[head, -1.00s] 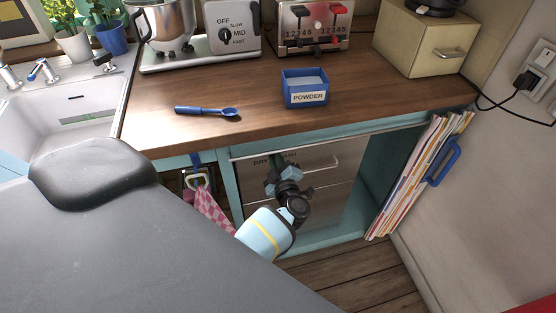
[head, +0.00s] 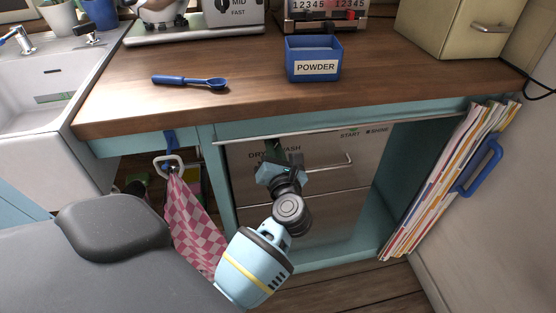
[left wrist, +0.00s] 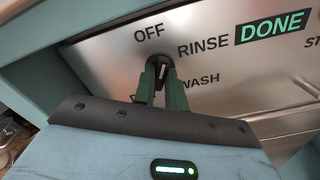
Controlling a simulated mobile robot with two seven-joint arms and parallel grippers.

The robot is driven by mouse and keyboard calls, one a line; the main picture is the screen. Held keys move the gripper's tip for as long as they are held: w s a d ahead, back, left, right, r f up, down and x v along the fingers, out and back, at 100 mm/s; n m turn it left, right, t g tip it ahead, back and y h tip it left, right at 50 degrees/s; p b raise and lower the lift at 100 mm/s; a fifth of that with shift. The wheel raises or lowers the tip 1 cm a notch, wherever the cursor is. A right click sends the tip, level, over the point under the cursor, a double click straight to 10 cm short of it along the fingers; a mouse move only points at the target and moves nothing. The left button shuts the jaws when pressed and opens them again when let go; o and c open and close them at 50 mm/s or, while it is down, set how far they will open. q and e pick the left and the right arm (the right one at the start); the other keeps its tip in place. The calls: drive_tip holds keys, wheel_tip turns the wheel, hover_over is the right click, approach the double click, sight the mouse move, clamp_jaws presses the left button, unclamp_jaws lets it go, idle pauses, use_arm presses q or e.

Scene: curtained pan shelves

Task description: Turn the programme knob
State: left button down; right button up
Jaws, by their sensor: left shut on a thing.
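The programme knob (left wrist: 160,66) is a small dark knob on the steel front panel of the dishwasher (head: 330,190). Labels OFF, RINSE and WASH stand around it in the left wrist view; the lower left label is mostly covered. A pale mark shows on the knob, but which label it points to is hard to tell. My left gripper (left wrist: 162,85) is shut on the knob, one green finger on each side. In the head view the left gripper (head: 277,162) is at the panel and hides the knob. My right gripper is not in view.
A green DONE display (left wrist: 273,27) is lit beside RINSE. A bar handle (head: 325,166) crosses the front right of my gripper. A checked towel (head: 190,215) hangs at left. Magazines (head: 440,185) stand at right. A powder box (head: 313,58) and blue spoon (head: 190,81) lie on the counter above.

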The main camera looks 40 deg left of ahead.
use_arm(q)
drive_tip(key=n+b, duration=0.4)
drive_tip(key=n, duration=0.1)
drive_tip(key=shift+a+n, duration=0.1)
drive_tip(key=shift+n, duration=0.2)
drive_tip(key=c, duration=1.4)
unclamp_jaws()
drive_tip(key=shift+s+r, duration=0.1)
drive_tip(key=shift+r, duration=0.15)
drive_tip(key=shift+c, duration=0.2)
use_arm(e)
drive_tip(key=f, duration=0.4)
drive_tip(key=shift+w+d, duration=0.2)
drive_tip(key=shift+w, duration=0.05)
use_arm(q)
drive_tip(key=shift+c, duration=0.3)
drive_tip(key=shift+o, duration=0.5)
drive_tip(key=shift+d+f, duration=0.2)
drive_tip(key=shift+d, duration=0.2)
drive_tip(key=shift+s+d, duration=0.45)
drive_tip(key=shift+s, duration=0.1)
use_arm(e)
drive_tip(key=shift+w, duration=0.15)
use_arm(q)
drive_tip(key=shift+f, duration=0.1)
